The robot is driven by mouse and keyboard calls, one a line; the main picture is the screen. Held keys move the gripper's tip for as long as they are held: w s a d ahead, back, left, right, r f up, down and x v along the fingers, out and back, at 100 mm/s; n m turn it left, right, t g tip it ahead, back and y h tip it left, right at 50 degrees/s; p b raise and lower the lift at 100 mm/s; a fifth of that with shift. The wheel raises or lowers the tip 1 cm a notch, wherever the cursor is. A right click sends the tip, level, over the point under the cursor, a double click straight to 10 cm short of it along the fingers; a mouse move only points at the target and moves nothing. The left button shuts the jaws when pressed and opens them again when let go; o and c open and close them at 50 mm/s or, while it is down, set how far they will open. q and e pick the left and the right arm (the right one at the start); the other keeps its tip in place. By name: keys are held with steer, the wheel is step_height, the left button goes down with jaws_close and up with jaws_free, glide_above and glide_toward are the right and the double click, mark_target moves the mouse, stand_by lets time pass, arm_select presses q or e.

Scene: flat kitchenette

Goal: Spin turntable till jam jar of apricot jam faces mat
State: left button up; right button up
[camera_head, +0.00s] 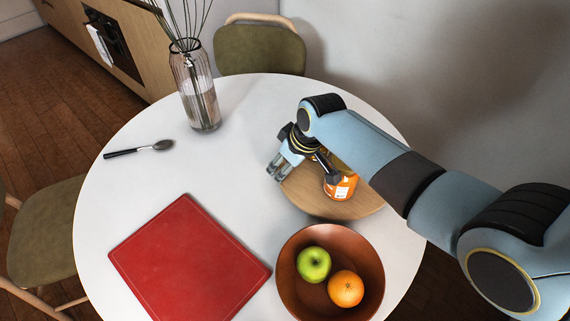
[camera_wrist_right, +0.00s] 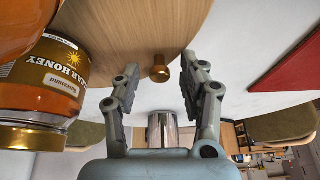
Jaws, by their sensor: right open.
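The round wooden turntable (camera_head: 335,207) stands on the white table, partly hidden under my right arm. A jar with an orange label (camera_head: 341,186) stands on it; more may be hidden behind the arm. In the right wrist view, upside down, a jar labelled honey (camera_wrist_right: 45,80) stands on the turntable (camera_wrist_right: 140,30), with part of another orange jar (camera_wrist_right: 25,22) nearer. A brass knob (camera_wrist_right: 159,70) sits at the turntable's rim. My right gripper (camera_head: 275,172) is open at the rim's left side, its fingers on either side of the knob. The red mat (camera_head: 188,262) lies front left. My left gripper is out of view.
A copper-brown bowl (camera_head: 290,290) with a green apple (camera_head: 313,264) and an orange (camera_head: 346,288) stands just in front of the turntable. A spoon (camera_head: 140,149) and a glass vase (camera_head: 196,90) with stems are at the back left. The table's middle is clear.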

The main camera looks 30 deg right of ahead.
steer(key=c, duration=0.4)
jaws_close()
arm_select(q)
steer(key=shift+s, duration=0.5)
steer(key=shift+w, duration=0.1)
